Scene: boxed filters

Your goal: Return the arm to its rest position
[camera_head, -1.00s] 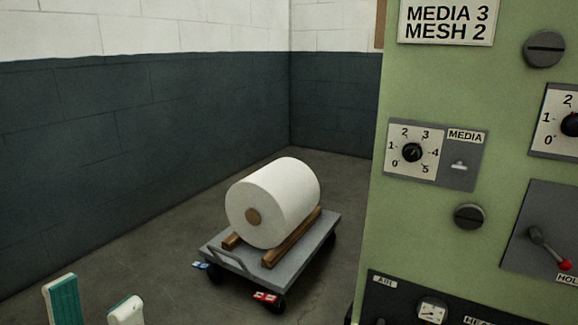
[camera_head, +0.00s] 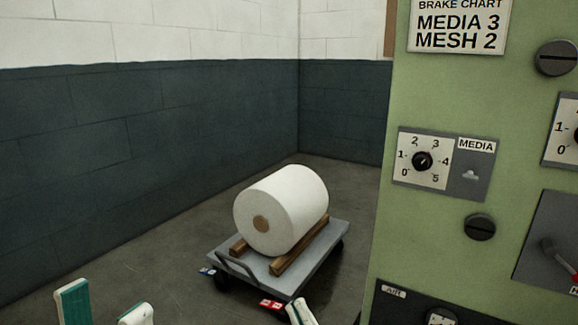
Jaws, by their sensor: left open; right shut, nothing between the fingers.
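My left gripper (camera_head: 104,298) shows at the bottom left. Its two white and teal fingers stand well apart, with nothing between them. My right gripper (camera_head: 301,311) shows only as a white and dark green tip at the bottom edge, just in front of the cart. It is shut and empty. The rest of both arms is out of view. The green panel (camera_head: 405,235) stands at the right, apart from both grippers. Its media dial (camera_head: 422,161) has a black knob whose mark seems to point up and right, near 3.
A white roll (camera_head: 290,205) lies on wooden rails on a grey cart (camera_head: 320,255). A brake chart sign (camera_head: 460,27) reads media 3, mesh 2. A lever (camera_head: 556,262) sits at the right edge. Bare floor (camera_head: 180,270) lies left of the cart.

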